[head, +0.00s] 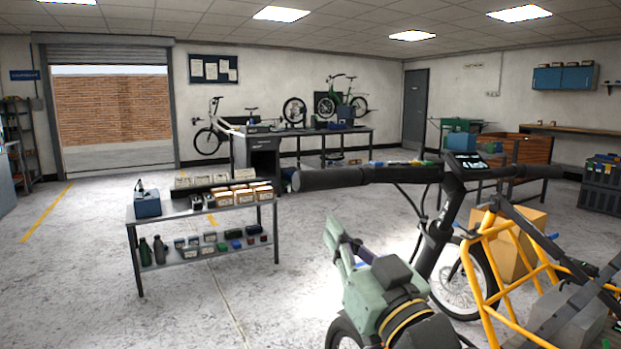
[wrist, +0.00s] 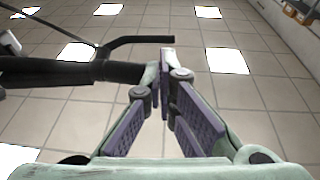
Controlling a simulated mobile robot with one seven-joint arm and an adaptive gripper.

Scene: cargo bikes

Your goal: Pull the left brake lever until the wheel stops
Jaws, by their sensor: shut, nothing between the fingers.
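The cargo bike's black handlebar (head: 400,174) spans the right half of the head view, its left grip (head: 335,179) reaching towards the middle. In the wrist view the dark bar (wrist: 50,72) enters from the left, and a thin curved black lever (wrist: 140,40) lies beyond the fingertips. My gripper (head: 333,228) is below the bar; its fingers (wrist: 165,62) meet at the tips and hold nothing. The tips look close to the bar's end; I cannot tell whether they touch it. A spoked wheel (head: 485,270) shows behind the yellow frame; its motion cannot be told.
The bike's yellow cargo frame (head: 492,310) and a cardboard box (head: 515,240) fill the lower right. A two-tier trolley (head: 208,211) with boxes and bottles stands at left. A workbench (head: 305,140) is behind. The floor between trolley and bike is clear.

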